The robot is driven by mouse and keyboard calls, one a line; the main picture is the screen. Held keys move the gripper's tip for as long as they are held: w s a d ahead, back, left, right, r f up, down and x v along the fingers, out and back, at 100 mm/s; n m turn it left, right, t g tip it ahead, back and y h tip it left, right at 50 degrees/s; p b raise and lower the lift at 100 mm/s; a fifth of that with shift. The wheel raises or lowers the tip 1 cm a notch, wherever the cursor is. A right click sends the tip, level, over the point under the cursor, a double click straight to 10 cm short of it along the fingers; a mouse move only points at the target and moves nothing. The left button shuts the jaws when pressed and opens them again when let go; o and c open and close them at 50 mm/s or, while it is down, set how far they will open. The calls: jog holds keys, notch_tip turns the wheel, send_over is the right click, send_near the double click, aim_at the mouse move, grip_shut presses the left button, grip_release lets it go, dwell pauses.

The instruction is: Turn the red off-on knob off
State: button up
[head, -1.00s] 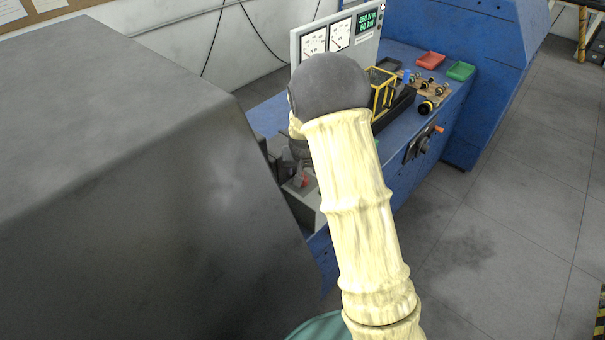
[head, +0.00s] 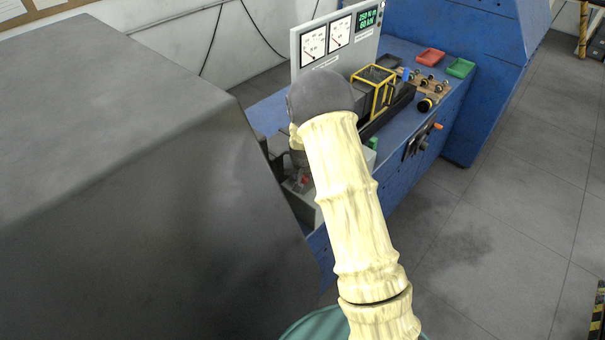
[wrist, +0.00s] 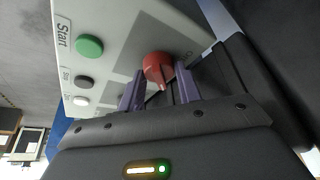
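The red off-on knob (wrist: 158,68) sits on a pale grey control panel (wrist: 125,28) in the wrist view, with a light pointer mark on it. My gripper (wrist: 161,80) is open, its two purple fingers on either side of the knob in the picture. Gaps show beside the knob; I cannot tell whether either finger touches it. In the head view a small red part, likely the knob (head: 305,181), shows on a grey box left of my arm. My gripper is mostly hidden there behind my arm.
The panel also carries a green Start button (wrist: 89,46), a black button (wrist: 84,81) and a white button (wrist: 81,100). A large dark grey housing (head: 110,150) fills the left. Gauges (head: 326,42) and a yellow-framed guard (head: 374,90) stand on the blue bench (head: 400,180).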

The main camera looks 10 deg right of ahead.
jog(key=shift+c, duration=1.2)
jog(key=shift+n+b, duration=0.3)
jog(key=shift+b, duration=0.05)
jog(key=shift+d+f+n+y+b, duration=0.15)
jog(key=shift+n+y+b, duration=0.25)
jog(key=shift+n+b, duration=0.35)
jog(key=shift+n+y+b, duration=0.4)
jog(key=shift+n+y, duration=0.1)
jog(key=shift+n, duration=0.75)
jog(key=n+y, duration=0.1)
jog(key=n, duration=0.1)
jog(key=shift+r+n, duration=0.2)
jog(key=shift+n, duration=0.2)
jog(key=n+g, duration=0.1)
jog(key=n, duration=0.1)
jog(key=n+y+p, duration=0.1)
jog(key=n, duration=0.2)
jog(key=shift+w+d+g+y, duration=0.1)
jog(key=shift+g+y, duration=0.2)
jog(key=shift+g, duration=0.1)
jog(key=n+g, duration=0.1)
jog(key=n, duration=0.1)
jog(key=n+g, duration=0.1)
jog(key=n, duration=0.2)
jog(key=shift+n+y, duration=0.3)
